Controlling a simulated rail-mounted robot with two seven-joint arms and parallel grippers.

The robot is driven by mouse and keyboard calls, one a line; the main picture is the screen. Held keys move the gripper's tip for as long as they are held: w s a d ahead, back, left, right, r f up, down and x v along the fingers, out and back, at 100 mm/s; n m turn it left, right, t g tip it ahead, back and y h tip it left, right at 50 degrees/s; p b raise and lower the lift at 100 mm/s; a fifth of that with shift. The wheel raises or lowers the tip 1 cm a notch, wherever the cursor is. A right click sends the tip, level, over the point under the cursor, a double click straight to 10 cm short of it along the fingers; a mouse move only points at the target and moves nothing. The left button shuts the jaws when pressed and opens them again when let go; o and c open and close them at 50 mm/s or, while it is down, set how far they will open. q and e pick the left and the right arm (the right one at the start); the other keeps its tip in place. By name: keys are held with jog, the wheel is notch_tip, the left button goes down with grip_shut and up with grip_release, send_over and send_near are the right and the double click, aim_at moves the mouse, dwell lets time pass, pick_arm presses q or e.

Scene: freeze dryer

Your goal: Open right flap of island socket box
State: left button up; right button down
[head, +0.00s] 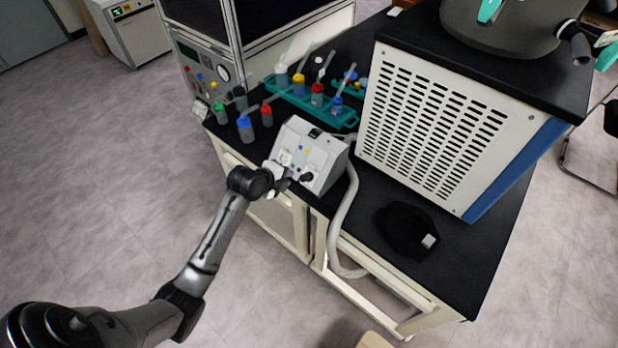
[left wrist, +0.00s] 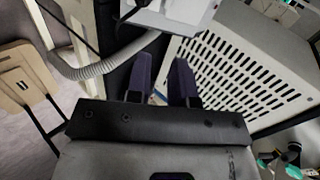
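The island socket box (head: 318,150) is a light grey box with a sloped front on the black bench top. Its face carries small coloured parts, a dark round part and a dark patch near the top. The flaps are too small to tell open from shut. My left gripper (head: 284,181) is at the lower left of this face, very close to it; contact cannot be told. In the left wrist view its two dark fingers (left wrist: 162,66) are apart with nothing visibly held. Part of the white box (left wrist: 178,12) shows beyond them. My right gripper is not in view.
A vented white machine (head: 435,125) stands right of the box. Capped bottles and a teal rack (head: 300,98) stand behind and left of it. A grey hose (head: 343,225) hangs over the bench edge. A black item (head: 404,230) lies on the bench at the right.

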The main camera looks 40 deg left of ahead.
aim_at(311, 168)
pick_arm(q)
jog(key=shift+m, duration=0.3)
jog(key=x, duration=0.4)
jog(key=b+x, duration=0.1)
jog(key=x, duration=0.4)
jog(key=a+b+x, duration=0.1)
jog(key=x, duration=0.3)
jog(key=shift+w+r, duration=0.3)
jog(key=shift+w, duration=0.15)
jog(key=shift+b+x, duration=0.3)
jog(key=shift+x, duration=0.55)
grip_shut()
